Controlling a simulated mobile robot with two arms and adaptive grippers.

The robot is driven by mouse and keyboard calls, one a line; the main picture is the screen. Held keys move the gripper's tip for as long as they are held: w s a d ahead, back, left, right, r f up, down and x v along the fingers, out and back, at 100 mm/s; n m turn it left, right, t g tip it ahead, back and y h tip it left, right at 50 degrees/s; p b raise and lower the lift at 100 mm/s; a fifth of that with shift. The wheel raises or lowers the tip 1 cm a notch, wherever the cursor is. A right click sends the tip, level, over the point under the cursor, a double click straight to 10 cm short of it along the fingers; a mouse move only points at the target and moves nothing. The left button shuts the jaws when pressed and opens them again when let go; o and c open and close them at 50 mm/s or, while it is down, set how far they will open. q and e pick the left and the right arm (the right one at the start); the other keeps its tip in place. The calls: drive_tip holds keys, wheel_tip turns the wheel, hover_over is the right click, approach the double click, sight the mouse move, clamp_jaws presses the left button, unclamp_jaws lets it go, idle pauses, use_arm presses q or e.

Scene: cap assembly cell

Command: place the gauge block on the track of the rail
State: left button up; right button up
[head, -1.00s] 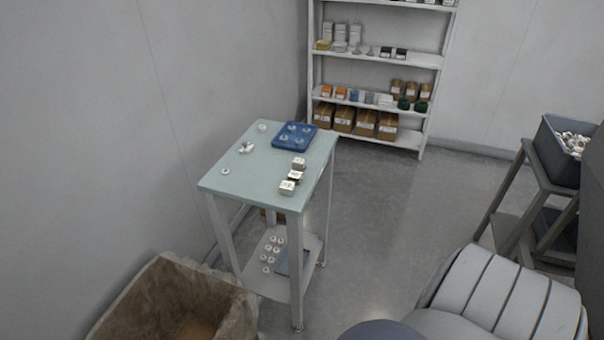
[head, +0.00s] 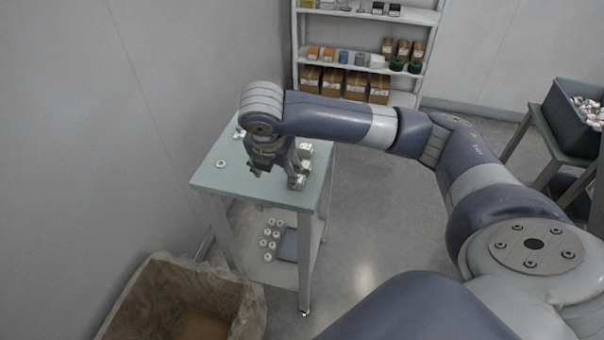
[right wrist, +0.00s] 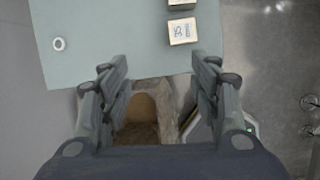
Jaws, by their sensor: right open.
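My right gripper (head: 276,172) is over the near part of the pale green table (head: 215,178), its fingers pointing down. In the right wrist view its two fingers (right wrist: 160,72) are spread with nothing between them, over the table's edge. A small pale metal block with dark marks on top (right wrist: 182,31) sits ahead and right of the gap; a second block (right wrist: 182,3) is cut by the top border. In the head view, a block (head: 306,148) shows beside my wrist. I cannot tell which is the gauge block or the rail. My left gripper is not in view.
A white ring (head: 221,164) lies on the table's left part. Several white rings and a dark flat item (head: 288,245) are on the lower shelf. An open lined carton (head: 180,305) stands in front. A stocked shelf unit (head: 432,17) is behind, a grey bin (head: 572,125) at right.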

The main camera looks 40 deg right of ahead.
sight(297, 182)
drive_tip(key=shift+n+h, duration=0.4)
drive_tip(key=shift+n, duration=0.2)
drive_tip(key=d+f, duration=0.4)
drive_tip(key=f, duration=0.1)
drive_tip(key=w+d+f+p, duration=0.1)
drive_tip(key=d+f, duration=0.1)
drive_tip(key=shift+w+f, duration=0.1)
drive_tip(key=shift+f, duration=0.2)
drive_tip(key=shift+c, duration=0.3)
drive_tip(key=shift+r, duration=0.1)
clamp_jaws()
